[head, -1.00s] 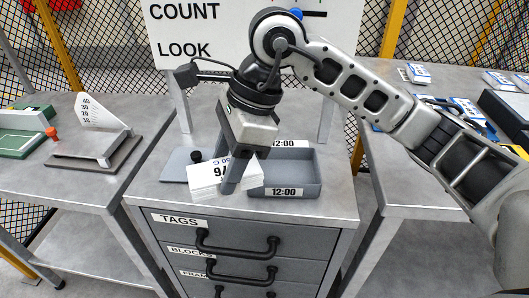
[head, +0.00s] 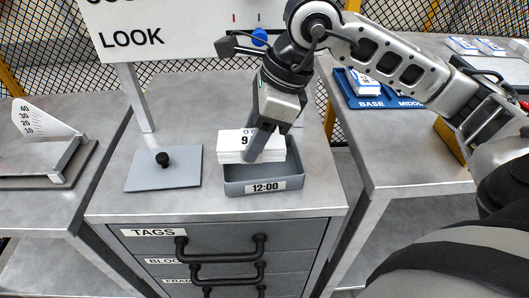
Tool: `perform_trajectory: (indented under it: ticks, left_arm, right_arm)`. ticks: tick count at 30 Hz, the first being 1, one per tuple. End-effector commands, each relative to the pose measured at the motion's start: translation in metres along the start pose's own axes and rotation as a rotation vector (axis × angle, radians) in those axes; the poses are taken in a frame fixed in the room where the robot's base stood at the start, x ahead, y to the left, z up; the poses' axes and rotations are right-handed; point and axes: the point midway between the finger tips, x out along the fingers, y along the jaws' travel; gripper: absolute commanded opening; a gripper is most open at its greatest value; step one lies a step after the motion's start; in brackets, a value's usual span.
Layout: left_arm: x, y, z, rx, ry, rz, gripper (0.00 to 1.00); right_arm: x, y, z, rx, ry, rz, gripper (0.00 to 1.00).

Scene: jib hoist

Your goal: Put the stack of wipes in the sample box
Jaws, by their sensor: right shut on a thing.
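The stack of wipes (head: 232,148) is a white block of layered sheets with dark print on top. My right gripper (head: 262,148) is shut on it, with one finger showing in front of the print. The grey open sample box (head: 232,188), labelled 12:00, stands on the drawer cabinet. The stack is over the back part of the box, its left end about at the left wall. I cannot tell whether it touches the rim. The stack and gripper hide most of the box's inside. My left gripper is not in view.
A flat grey lid with a black knob (head: 163,168) lies left of the box. A white sign board (head: 180,25) stands behind. A blue tray (head: 375,98) is on the right bench, and a scale plate (head: 40,120) is on the left bench. The cabinet's front strip is clear.

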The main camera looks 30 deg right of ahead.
Motion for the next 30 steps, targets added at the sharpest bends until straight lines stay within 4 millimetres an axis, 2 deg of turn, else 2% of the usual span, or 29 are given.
perform_trajectory:
  ticks: [1, 9, 15, 27, 28, 30]
  left_arm:
    - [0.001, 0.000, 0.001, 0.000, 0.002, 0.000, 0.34]
    - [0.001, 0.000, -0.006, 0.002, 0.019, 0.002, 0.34]
    - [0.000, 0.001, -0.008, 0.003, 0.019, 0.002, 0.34]
    - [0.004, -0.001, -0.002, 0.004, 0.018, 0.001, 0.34]
    - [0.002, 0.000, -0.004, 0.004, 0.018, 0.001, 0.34]
    - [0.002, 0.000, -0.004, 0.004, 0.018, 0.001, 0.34]
  right_arm:
    - [0.005, -0.003, -0.009, 0.005, 0.005, -0.001, 0.23]
    - [0.019, -0.011, -0.029, 0.001, 0.003, 0.000, 0.23]
    - [0.042, -0.010, -0.037, 0.000, -0.001, 0.000, 0.23]
    - [0.049, -0.010, -0.039, -0.001, -0.002, -0.001, 0.23]
    - [0.047, -0.010, -0.038, -0.001, -0.001, -0.001, 0.55]
    - [0.046, -0.010, -0.038, -0.001, -0.001, -0.001, 0.68]
